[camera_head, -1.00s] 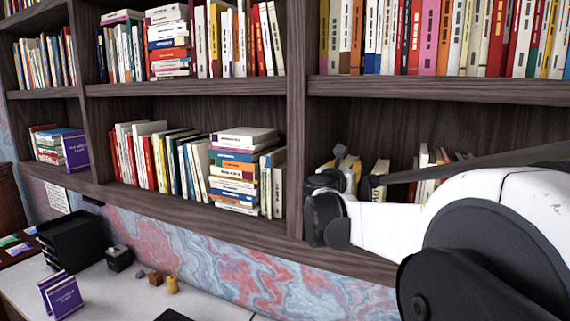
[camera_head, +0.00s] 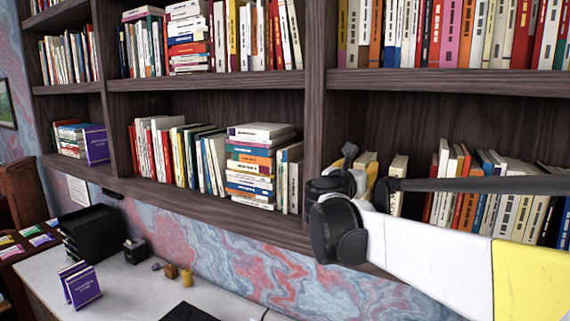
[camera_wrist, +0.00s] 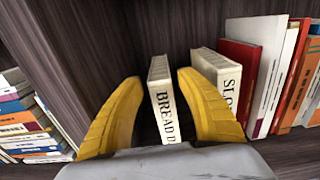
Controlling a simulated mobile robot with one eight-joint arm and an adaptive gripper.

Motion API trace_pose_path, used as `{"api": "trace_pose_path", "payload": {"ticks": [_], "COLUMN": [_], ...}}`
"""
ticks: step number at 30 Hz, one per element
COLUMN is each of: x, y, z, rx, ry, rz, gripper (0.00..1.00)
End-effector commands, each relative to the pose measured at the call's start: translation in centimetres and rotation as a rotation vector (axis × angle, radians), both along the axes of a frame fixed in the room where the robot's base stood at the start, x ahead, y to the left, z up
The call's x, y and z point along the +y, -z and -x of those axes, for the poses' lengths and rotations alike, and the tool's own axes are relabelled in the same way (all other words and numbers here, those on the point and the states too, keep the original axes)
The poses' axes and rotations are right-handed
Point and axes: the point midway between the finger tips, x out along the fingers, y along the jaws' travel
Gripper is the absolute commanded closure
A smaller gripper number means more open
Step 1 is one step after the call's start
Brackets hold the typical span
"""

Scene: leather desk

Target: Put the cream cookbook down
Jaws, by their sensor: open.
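A cream book lettered "BREAD" (camera_wrist: 162,112) stands nearly upright between the two yellow fingers of my gripper (camera_wrist: 159,80) in the wrist view. The fingers are open, with visible gaps on both sides of the book.
A red book (camera_wrist: 238,60) and several others stand to the right in the same compartment. A dark upright divider (camera_head: 317,150) is close on the left, with a book stack (camera_head: 262,160) beyond it. Shelf room behind the cream books is clear. A desk (camera_head: 130,295) lies below.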

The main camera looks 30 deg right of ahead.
Motion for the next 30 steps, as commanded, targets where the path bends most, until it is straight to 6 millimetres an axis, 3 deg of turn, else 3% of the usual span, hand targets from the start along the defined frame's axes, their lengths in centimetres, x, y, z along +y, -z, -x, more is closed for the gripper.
{"api": "trace_pose_path", "payload": {"ticks": [3,10,14,17,22,27,30], "x": [2.3,4.6,6.4,9.5,18.0,28.1,33.0], "y": [0.2,0.3,2.6,6.8,16.1,23.6,26.2], "z": [1.1,2.3,3.2,4.4,7.0,10.0,11.6], "rx": [0.0,-0.013,-0.152,-0.376,-0.806,-1.106,-1.198], "ry": [-0.003,-0.003,-0.009,0.003,0.162,0.515,0.75], "rz": [0.0,-0.014,-0.182,-0.47,-1.11,-1.674,-1.891], "gripper": [0.56,0.56,0.56,0.56,0.56,0.56,0.56]}}
